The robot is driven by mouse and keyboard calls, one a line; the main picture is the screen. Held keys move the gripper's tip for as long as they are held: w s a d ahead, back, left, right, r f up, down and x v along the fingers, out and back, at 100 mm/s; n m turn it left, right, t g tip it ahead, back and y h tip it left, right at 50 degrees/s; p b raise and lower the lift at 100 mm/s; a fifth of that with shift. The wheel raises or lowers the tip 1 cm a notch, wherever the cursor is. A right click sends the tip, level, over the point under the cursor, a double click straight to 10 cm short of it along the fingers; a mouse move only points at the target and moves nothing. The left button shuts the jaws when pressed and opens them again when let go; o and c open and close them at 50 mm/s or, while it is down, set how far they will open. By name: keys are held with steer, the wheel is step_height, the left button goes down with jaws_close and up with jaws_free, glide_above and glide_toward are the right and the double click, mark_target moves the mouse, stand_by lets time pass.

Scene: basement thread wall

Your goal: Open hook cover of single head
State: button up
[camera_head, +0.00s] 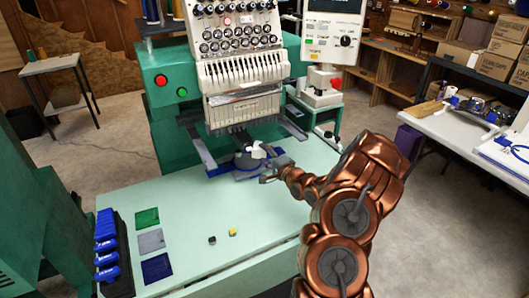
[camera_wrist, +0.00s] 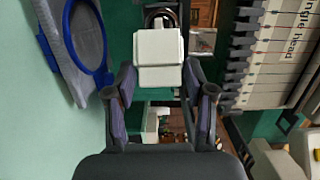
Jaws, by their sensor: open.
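The single head embroidery machine (camera_head: 230,60) stands at the back of the green table. A small white block (camera_head: 257,151), which looks like the hook cover, sits below its needles. In the wrist view the white block (camera_wrist: 160,58) is straight ahead, centred between the fingertips and a little beyond them. A dark rounded metal part (camera_wrist: 160,16) shows behind it. My gripper (camera_wrist: 160,95) is open and empty. In the head view my gripper (camera_head: 268,172) is small, just in front of the block. I cannot tell whether the cover is open or closed.
A blue hoop (camera_wrist: 66,42) on a grey plate lies close beside the gripper. The needle head (camera_wrist: 260,50) is on the other side. Blue spools (camera_head: 112,250), colour swatches (camera_head: 152,240) and two small bits (camera_head: 232,233) lie on the table, whose front is mostly clear.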

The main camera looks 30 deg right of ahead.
steer(key=shift+w, duration=0.25)
jaws_close()
stand_by(0.4)
